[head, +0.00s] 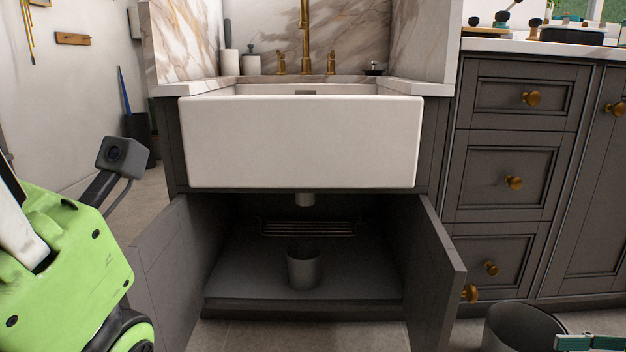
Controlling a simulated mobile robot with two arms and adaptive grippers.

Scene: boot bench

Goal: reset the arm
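A green body with a black camera on a bracket fills the lower left of the head view. It looks like part of my own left arm, close to the camera. No fingertips of my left gripper show, so I cannot see what it holds, if anything. My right arm and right gripper do not show in the head view.
Both sink cabinet doors, the left door (167,262) and right door (436,275), stand open below the white sink (300,142). A grey cup (303,269) stands inside. A dark bin (520,330) and a teal piece (590,343) are at lower right. Drawers (505,184) are shut.

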